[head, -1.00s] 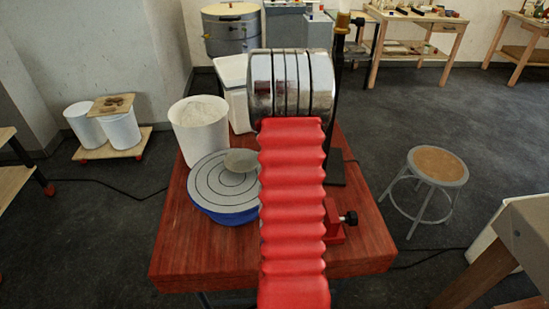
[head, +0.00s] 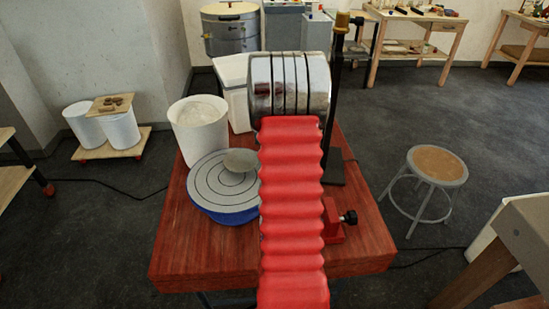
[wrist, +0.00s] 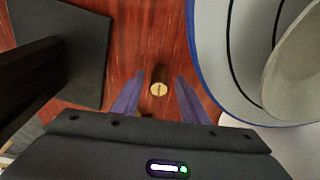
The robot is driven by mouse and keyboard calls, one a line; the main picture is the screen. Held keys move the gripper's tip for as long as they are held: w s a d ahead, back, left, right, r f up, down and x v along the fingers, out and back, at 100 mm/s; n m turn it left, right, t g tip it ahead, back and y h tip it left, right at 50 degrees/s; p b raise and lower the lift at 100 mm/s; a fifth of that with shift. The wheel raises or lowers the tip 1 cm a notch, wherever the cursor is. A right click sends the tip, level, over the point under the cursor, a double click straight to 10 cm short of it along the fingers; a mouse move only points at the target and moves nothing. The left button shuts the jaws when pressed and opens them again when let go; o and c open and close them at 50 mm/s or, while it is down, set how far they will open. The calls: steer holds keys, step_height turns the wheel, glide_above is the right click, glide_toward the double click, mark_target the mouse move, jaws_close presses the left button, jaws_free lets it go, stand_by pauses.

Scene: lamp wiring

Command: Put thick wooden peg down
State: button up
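In the wrist view the thick wooden peg (wrist: 160,80) is a short brown cylinder with a pale round end facing the camera. It is over or on the red wooden table; contact with the wood cannot be made out. My gripper (wrist: 160,75) has its two purple-grey fingers apart, one on each side of the peg, with a visible gap on both sides. In the head view my red sleeved arm hides the peg and the fingers.
A blue-rimmed turntable (head: 224,187) with a grey dish (head: 240,161) lies left of my arm. A white bucket (head: 200,130) stands behind it. A black post (head: 338,110) on a dark base and a red clamp (head: 333,225) stand to the right. The table's (head: 180,255) front left is clear.

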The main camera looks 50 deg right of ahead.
step_height(320, 180, up, 12)
steer(key=s+a, duration=0.1)
steer(key=shift+s+a, duration=0.15)
steer(key=shift+a, duration=0.05)
stand_by(0.4)
stand_by(0.7)
